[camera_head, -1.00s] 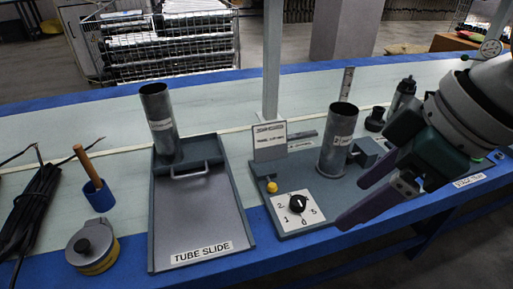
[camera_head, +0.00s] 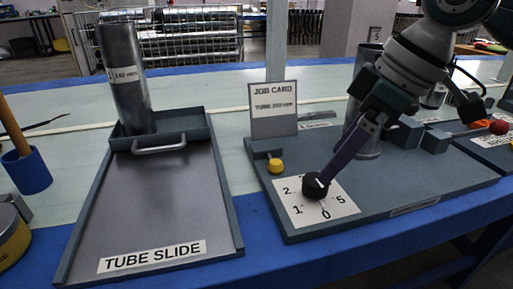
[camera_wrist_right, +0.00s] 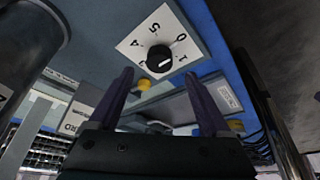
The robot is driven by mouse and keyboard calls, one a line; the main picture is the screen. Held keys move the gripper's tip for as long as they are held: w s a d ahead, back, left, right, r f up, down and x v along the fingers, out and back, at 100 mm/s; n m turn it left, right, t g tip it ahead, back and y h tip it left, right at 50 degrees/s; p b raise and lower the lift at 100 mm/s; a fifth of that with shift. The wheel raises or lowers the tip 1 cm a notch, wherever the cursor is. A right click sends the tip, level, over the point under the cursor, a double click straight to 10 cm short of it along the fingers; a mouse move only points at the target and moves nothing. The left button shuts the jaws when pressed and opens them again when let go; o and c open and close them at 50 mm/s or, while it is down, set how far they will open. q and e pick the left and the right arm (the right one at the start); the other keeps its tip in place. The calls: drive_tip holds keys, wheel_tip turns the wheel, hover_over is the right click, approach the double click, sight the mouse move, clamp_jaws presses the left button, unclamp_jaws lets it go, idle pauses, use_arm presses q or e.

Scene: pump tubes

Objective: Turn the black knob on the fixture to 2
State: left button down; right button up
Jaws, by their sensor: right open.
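The black knob (camera_head: 314,187) sits on a white number dial (camera_head: 341,209) on the grey-green fixture (camera_head: 420,185). 2, 1, 0 and 5 show around it in the head view. In the right wrist view the knob (camera_wrist_right: 160,58) has a white pointer line toward the lower right, near the 1 side; its exact number is unclear. My right gripper (camera_head: 328,178) comes down from the upper right, its fingers over the knob in the head view. In the wrist view its fingers are apart, with the knob just beyond the tips; contact is unclear. My left gripper is out of view.
A yellow button (camera_head: 275,166) and a job card stand (camera_head: 273,112) are close behind the dial. A metal tube (camera_head: 366,60) stands on the fixture behind my right gripper. The tube slide (camera_head: 150,200) lies to the left with an upright tube (camera_head: 122,80).

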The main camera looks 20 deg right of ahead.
sight(315, 187)
drive_tip(key=b+x, duration=0.2)
drive_tip(key=x, duration=0.3)
drive_tip(key=shift+w+f, duration=0.15)
drive_tip(key=shift+f, duration=0.1)
clamp_jaws()
idle(0.4)
